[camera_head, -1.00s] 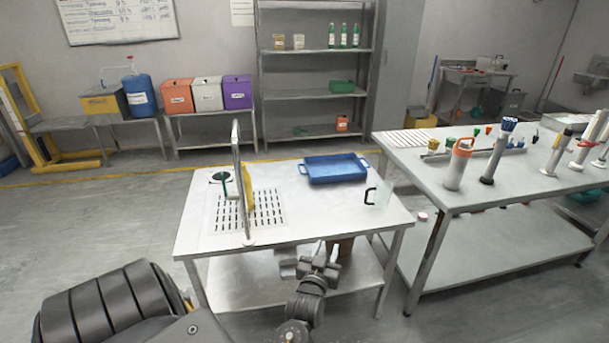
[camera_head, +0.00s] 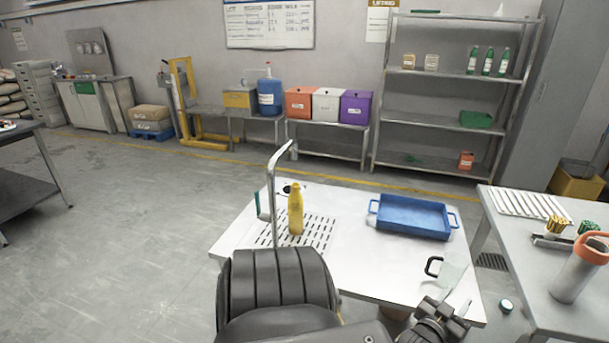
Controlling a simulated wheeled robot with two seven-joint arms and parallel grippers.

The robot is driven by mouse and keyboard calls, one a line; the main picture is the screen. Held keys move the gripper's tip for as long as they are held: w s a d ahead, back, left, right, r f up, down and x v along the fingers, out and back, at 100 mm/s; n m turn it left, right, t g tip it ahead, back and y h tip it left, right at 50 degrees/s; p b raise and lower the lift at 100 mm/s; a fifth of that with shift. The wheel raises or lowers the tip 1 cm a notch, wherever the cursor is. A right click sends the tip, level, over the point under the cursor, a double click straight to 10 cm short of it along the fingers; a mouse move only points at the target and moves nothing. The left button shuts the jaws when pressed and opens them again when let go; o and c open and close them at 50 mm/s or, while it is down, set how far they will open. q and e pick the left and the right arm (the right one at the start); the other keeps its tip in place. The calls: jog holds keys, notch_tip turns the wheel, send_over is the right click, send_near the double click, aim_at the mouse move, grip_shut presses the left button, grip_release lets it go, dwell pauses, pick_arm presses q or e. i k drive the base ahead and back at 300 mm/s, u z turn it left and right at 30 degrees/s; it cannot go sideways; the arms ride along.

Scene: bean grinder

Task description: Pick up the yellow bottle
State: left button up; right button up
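The yellow bottle (camera_head: 296,211) stands upright on the slotted drain panel (camera_head: 318,232) of the white table, just right of a tall grey curved spout (camera_head: 272,185).
A blue tray (camera_head: 412,233) lies at the table's back right. A clear mug with a black handle (camera_head: 434,267) stands at the right edge, close to my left gripper. My large black arm link covers the table's front left. The middle of the table is clear.

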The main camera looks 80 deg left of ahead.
aim_at(295, 200)
jog(key=u, duration=0.45)
jog(key=i, duration=0.65)
jog(key=u, duration=1.1)
jog(key=i, duration=0.45)
jog(key=u, duration=0.45)
